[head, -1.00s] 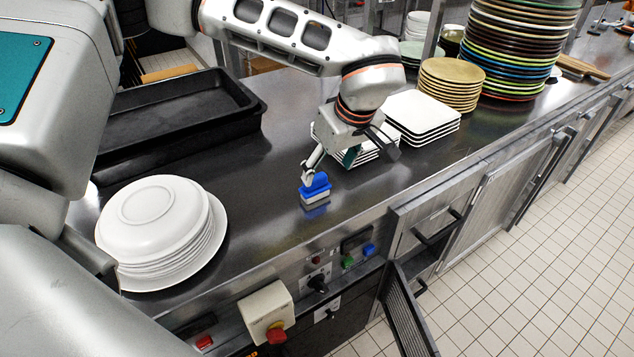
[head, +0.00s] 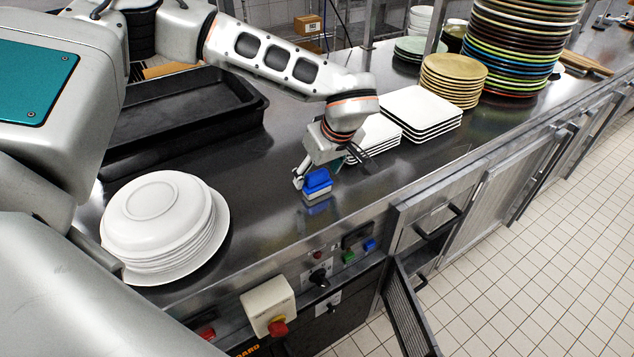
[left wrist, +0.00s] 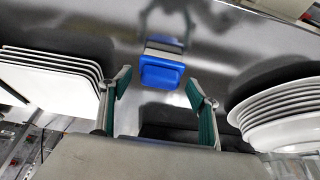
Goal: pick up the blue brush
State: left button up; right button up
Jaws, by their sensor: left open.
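The blue brush (head: 317,183) stands on the steel counter near its front edge, with a blue top and a pale lower part. It also shows in the left wrist view (left wrist: 162,71), ahead of the fingertips and roughly centred between them. My left gripper (head: 331,171) is open, just behind and above the brush in the head view. In the left wrist view its two green-padded fingers (left wrist: 160,85) are spread apart with nothing between them. I cannot tell whether a finger touches the brush. My right gripper is in neither view.
Square white plates (head: 418,113) are stacked beyond the gripper, to the right. A stack of round white plates (head: 160,225) stands at the left. Black trays (head: 180,125) lie behind. Tall coloured plates (head: 515,50) stand far right. Bare counter surrounds the brush.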

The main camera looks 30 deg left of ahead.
aim_at(318, 174)
pick_arm(q)
jog(key=c, duration=1.2)
notch_tip(318, 174, up, 20)
jog(key=shift+o, duration=0.7)
jog(key=shift+f, duration=0.1)
